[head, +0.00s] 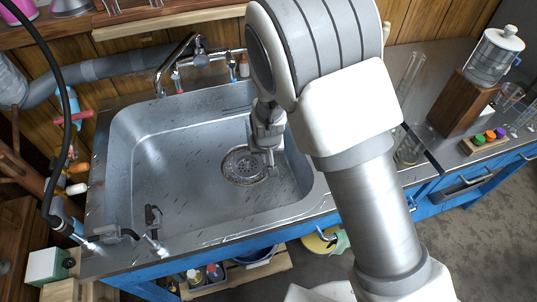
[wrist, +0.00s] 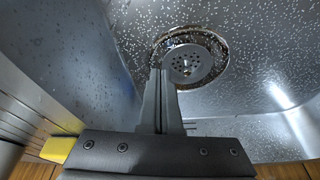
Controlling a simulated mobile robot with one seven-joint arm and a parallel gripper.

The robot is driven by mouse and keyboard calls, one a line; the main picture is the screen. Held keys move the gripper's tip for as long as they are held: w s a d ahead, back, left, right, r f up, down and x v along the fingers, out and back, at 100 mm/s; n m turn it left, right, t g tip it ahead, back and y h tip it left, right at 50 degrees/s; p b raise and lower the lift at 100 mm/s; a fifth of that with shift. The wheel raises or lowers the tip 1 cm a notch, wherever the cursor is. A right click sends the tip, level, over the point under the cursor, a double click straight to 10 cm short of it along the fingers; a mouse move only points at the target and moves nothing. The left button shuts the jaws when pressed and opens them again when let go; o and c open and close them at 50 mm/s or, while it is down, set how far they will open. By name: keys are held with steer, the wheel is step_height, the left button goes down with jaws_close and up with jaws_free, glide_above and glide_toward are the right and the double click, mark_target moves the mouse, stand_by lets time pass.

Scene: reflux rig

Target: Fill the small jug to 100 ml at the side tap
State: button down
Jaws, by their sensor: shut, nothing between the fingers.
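My gripper (head: 271,168) points down inside the metal sink (head: 150,165), just above the drain (head: 243,166). In the wrist view its fingers (wrist: 160,75) are together with nothing between them, and the drain (wrist: 190,62) lies just beyond the tips. A white-lidded glass vessel (head: 490,60) stands on a wooden block at the far right; I cannot make out a tap on it. A small clear glass vessel (head: 510,95) beside the block may be the small jug. Its fill level is too small to read.
A chrome faucet (head: 172,66) stands behind the sink. Clear glassware (head: 408,150) and a tall cylinder (head: 410,72) stand right of the sink, partly behind my arm. A rack with coloured caps (head: 483,140) sits near the right counter edge. A black hose (head: 68,130) hangs at left.

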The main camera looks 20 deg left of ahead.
steer(key=b+x, duration=0.2)
steer(key=x, duration=0.6)
steer(key=shift+w+a+r+b, duration=0.15)
steer(key=shift+w+a, duration=0.1)
steer(key=shift+w, duration=0.3)
steer(key=shift+w+a+r+b, duration=0.15)
steer(key=shift+w+a+r, duration=0.1)
steer(key=shift+w, duration=0.25)
steer(key=shift+w+a, duration=0.3)
steer(key=shift+w, duration=0.3)
steer(key=w+a, duration=0.1)
steer(key=w, duration=0.1)
steer(key=w+a, duration=0.1)
steer(key=w, duration=0.1)
steer(key=w+a+b, duration=0.1)
steer(key=w, duration=0.1)
steer(key=shift+w+a, duration=0.25)
steer(key=shift+w, duration=0.1)
steer(key=shift+s, duration=0.1)
